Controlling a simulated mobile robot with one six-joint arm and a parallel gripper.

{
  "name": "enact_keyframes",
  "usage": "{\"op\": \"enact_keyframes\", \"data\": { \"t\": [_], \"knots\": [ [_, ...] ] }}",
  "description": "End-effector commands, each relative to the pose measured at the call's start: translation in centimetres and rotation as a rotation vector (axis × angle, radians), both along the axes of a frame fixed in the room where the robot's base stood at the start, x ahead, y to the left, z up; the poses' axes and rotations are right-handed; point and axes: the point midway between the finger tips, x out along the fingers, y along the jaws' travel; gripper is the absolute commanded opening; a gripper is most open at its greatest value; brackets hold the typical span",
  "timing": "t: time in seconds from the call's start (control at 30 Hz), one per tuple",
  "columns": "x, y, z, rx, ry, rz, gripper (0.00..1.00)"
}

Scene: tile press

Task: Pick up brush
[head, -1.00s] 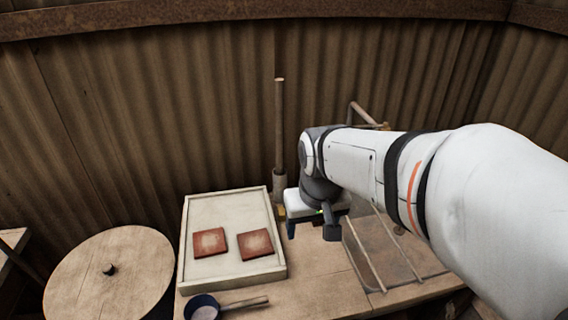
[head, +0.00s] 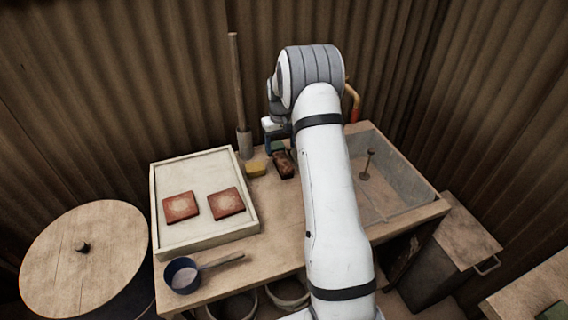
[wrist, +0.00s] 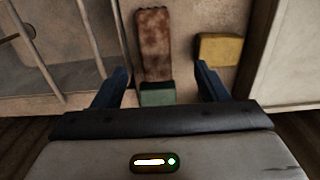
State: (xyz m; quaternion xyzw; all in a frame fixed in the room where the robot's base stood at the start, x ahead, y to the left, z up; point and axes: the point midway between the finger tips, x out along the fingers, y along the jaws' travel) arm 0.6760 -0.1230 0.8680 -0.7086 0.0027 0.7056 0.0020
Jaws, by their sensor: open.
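A worn reddish-brown oblong that looks like the brush (head: 284,164) lies on the bench, right of the tile tray. It also shows in the wrist view (wrist: 154,42), lengthwise ahead of my gripper (wrist: 163,69). A green block (wrist: 157,94) sits at the brush's near end, between my fingers; I cannot tell whether they are joined. My gripper is open, one dark blue finger on each side, and holds nothing. In the head view my gripper (head: 277,138) is partly hidden by my arm, just behind the brush.
A yellow block (wrist: 220,48) lies close right of the brush in the wrist view, near the right finger. The pale tray (head: 205,240) holds two red tiles. A glass-sided basin (head: 405,190) is to the right. A tall pole (head: 237,85) stands behind the tray.

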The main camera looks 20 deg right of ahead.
Motion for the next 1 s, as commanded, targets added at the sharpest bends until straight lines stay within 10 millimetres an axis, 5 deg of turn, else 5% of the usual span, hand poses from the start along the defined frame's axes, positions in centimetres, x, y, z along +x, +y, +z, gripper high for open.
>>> {"op": "enact_keyframes", "data": {
  "t": [0.63, 1.0],
  "knots": [
    [0.0, -0.7, -8.0, 0.002, 0.008, 0.002, 0.67],
    [0.1, -0.6, -8.8, 0.001, 0.005, 0.002, 0.65]
  ]
}}
